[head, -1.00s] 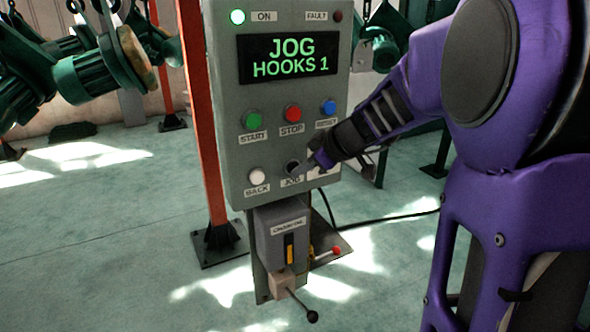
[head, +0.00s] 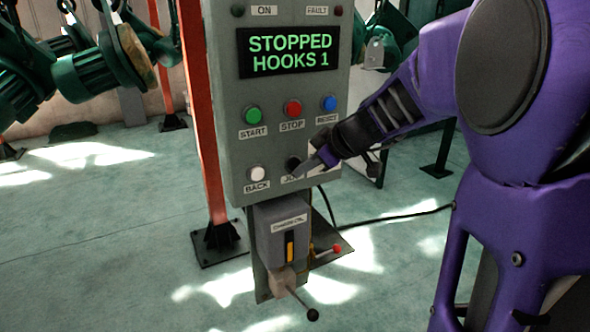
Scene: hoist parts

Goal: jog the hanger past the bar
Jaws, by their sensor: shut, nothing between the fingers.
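The control panel (head: 231,120) stands upright in the middle, its display (head: 291,52) reading STOPPED HOOKS 1. The ON lamp (head: 237,11) is dark. The black jog button (head: 292,163) is low on the panel, right of the white BACK button (head: 256,174). My gripper (head: 306,170) is shut and empty, its tip right by the jog button and partly covering its label. I cannot tell whether it touches. Green motor-like parts (head: 85,73) hang at upper left, and another green part (head: 398,50) hangs behind the panel at right. Which hanger and bar are meant is unclear.
START (head: 253,113), STOP (head: 292,108) and RESET (head: 329,104) buttons sit above. A lever with a black knob (head: 312,314) juts out below the panel. An orange post (head: 200,110) stands left. A black cable (head: 390,218) crosses the floor at right.

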